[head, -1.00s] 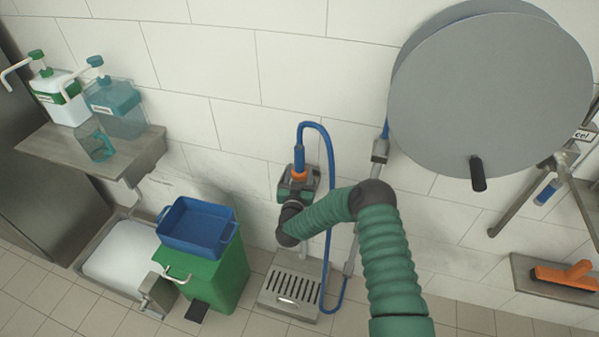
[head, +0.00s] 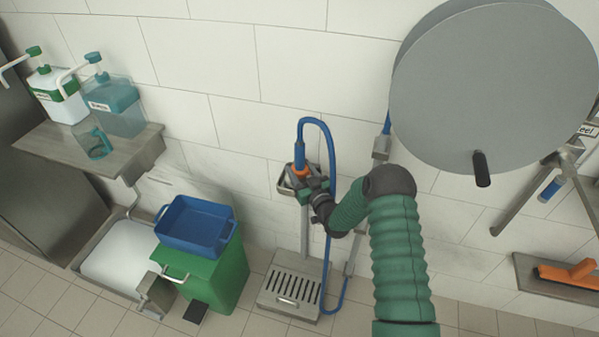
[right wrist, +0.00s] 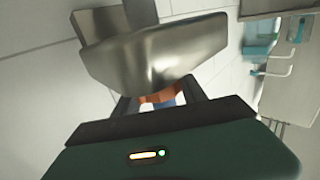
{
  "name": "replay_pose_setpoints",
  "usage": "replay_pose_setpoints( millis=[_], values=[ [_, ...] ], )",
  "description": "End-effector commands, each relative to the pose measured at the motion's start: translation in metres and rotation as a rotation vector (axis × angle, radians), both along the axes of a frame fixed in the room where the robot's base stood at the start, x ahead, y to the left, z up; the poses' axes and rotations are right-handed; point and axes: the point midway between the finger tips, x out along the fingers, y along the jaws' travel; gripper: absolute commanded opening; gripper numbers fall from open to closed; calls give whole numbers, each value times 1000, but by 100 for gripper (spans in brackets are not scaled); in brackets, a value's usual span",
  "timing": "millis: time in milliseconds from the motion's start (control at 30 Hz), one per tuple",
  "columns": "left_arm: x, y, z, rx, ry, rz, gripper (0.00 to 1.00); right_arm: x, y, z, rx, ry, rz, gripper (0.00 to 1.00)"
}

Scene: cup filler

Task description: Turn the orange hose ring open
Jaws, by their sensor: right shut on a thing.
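The orange hose ring (head: 300,172) sits at the lower end of the blue hose end (head: 299,154), above a small metal holder on the wall. My right gripper (head: 307,177) reaches it from the lower right and is shut on the ring. In the right wrist view the orange ring (right wrist: 160,97) shows between the two dark fingers, with a bit of blue below it. The metal holder (right wrist: 155,50) hides part of the ring there. My left gripper is not in view.
A large grey reel (head: 490,85) hangs at upper right. A blue tub (head: 195,225) on a green bin (head: 215,280) stands at left.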

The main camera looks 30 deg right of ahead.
Motion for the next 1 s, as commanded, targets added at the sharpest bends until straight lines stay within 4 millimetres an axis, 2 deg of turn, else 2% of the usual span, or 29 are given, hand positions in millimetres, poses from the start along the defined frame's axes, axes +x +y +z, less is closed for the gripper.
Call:
replay_pose_setpoints(
  millis=[567, 600, 733, 1000],
  values=[
    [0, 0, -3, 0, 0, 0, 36, 0, 0, 0, 1, 0, 36, 9],
    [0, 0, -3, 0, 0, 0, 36, 0, 0, 0, 0, 0, 36, 53],
    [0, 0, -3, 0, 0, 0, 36, 0, 0, 0, 0, 0, 36, 70],
    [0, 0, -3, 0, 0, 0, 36, 0, 0, 0, 0, -1, 36, 71]
  ],
)
